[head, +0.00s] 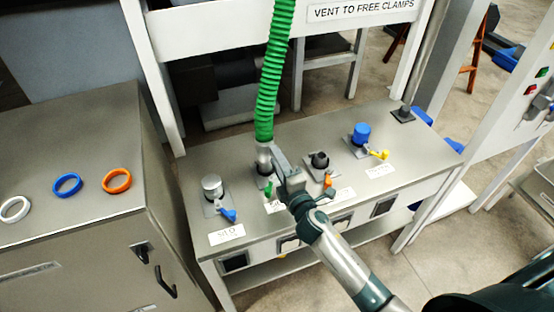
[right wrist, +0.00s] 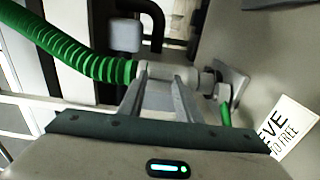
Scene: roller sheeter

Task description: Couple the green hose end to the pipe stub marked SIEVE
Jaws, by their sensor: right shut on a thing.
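The green ribbed hose (head: 274,75) hangs from the top of the head view and ends in a grey cuff (head: 264,153). My right gripper (head: 274,160) is shut on this cuff. In the right wrist view the fingers close on the grey cuff (right wrist: 154,69) below the green hose (right wrist: 75,55). The SIEVE stub (right wrist: 207,82), with a flange and a green lever (right wrist: 225,113), lies in line with the cuff, very close. I cannot tell whether they are joined. Its label (right wrist: 290,125) reads "EVE" and "TO FREE". My left gripper is not in view.
The bench also bears a silver-capped stub with a blue lever (head: 212,187), a black-capped stub (head: 320,160) and a blue-capped stub (head: 361,134). White, blue (head: 67,185) and orange (head: 116,181) rings lie on the left cabinet. A white frame stands behind the bench.

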